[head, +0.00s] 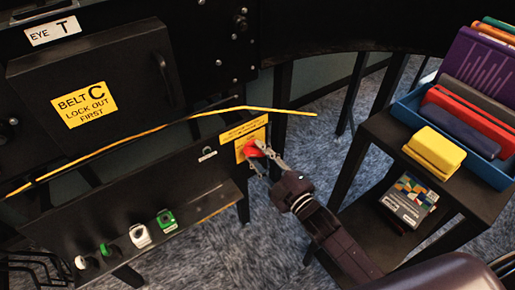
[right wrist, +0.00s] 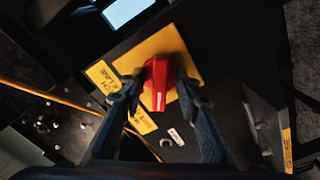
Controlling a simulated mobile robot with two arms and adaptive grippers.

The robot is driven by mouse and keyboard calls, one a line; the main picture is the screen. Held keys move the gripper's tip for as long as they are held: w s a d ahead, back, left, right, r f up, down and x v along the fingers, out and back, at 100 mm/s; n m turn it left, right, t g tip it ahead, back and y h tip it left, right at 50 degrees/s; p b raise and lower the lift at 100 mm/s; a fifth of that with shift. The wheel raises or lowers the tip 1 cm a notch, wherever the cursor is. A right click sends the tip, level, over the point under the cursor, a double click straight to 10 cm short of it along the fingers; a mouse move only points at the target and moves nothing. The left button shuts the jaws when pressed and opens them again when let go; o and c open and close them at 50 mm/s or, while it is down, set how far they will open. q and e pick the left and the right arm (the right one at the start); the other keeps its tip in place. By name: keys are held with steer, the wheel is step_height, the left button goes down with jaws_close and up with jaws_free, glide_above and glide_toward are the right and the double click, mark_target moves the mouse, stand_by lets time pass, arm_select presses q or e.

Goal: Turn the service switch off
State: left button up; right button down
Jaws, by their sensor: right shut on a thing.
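The service switch is a red rotary knob (head: 252,150) on a yellow plate (head: 240,149) at the right end of the black lower panel. My right gripper (head: 262,155) reaches it from the lower right and is shut on the knob. In the right wrist view the red knob (right wrist: 159,86) sits between the two fingers, with a white line along its face and the yellow plate (right wrist: 185,55) behind it. The label on the plate is too blurred to read there. My left gripper does not show.
A black cover (head: 90,85) carries a "BELT C LOCK OUT FIRST" label. A yellow cord (head: 170,124) runs across above the panel. Green and white knobs (head: 141,236) sit on the lower ledge. At right, a black stand (head: 390,140) holds a blue bin (head: 407,113) and boxes.

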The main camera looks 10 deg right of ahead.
steer(key=shift+w+a+r+n, duration=0.1)
steer(key=shift+w+r+n, duration=0.15)
steer(key=shift+r+n, duration=0.35)
steer(key=shift+n, duration=0.5)
steer(key=n, duration=0.4)
steer(key=shift+f+n, duration=0.1)
steer(key=shift+n, duration=0.9)
steer(key=c, duration=1.9)
jaws_free()
steer(key=shift+w+a+f, duration=0.25)
steer(key=shift+w+f, duration=0.05)
steer(key=shift+w, duration=0.1)
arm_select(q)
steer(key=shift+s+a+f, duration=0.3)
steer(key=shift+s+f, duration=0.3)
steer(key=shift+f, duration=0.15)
arm_select(e)
steer(key=shift+s, duration=0.2)
